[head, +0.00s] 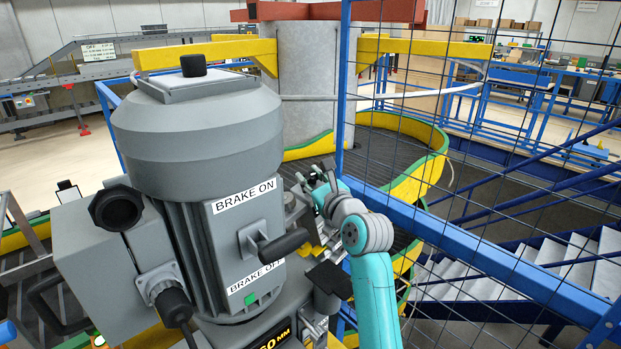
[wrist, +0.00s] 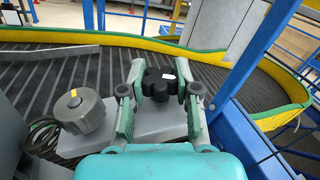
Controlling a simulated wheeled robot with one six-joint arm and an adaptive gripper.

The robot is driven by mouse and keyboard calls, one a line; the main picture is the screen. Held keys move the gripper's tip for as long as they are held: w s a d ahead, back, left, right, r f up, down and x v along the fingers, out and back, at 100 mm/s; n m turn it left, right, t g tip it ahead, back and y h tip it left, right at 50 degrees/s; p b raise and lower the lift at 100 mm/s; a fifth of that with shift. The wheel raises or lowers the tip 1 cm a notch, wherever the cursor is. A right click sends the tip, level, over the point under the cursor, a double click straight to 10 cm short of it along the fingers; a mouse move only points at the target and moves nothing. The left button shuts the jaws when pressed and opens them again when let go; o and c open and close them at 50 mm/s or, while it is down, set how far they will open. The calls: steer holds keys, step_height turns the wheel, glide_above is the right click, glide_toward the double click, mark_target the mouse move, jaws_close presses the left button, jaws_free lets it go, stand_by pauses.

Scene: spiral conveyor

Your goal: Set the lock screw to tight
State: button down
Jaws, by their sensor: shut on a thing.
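A black star-shaped knob (wrist: 156,86) with a small white mark, which looks like the lock screw, sits on a grey block in the wrist view. My gripper (wrist: 159,80) has one green-padded finger on each side of the knob and is shut on it. In the head view my gripper (head: 322,190) is behind the grey motor, to its right. The knob cannot be made out clearly there. No label for tight or loose is readable in the wrist view.
A grey round knob (wrist: 77,112) with a yellow mark stands left of my gripper. The large grey motor (head: 198,125) carries a brake lever (head: 283,246) between BRAKE ON and BRAKE OFF labels. A blue-framed mesh fence (head: 490,262) stands close on the right. The spiral conveyor (head: 385,150) lies behind.

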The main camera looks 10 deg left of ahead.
steer(key=shift+f+m+t+h, duration=0.1)
steer(key=shift+m+t+h, duration=1.6)
steer(key=shift+h, duration=0.6)
steer(key=shift+d+m+h, duration=0.1)
steer(key=shift+m+h, duration=0.2)
steer(key=c, duration=0.8)
jaws_free()
steer(key=v, duration=1.2)
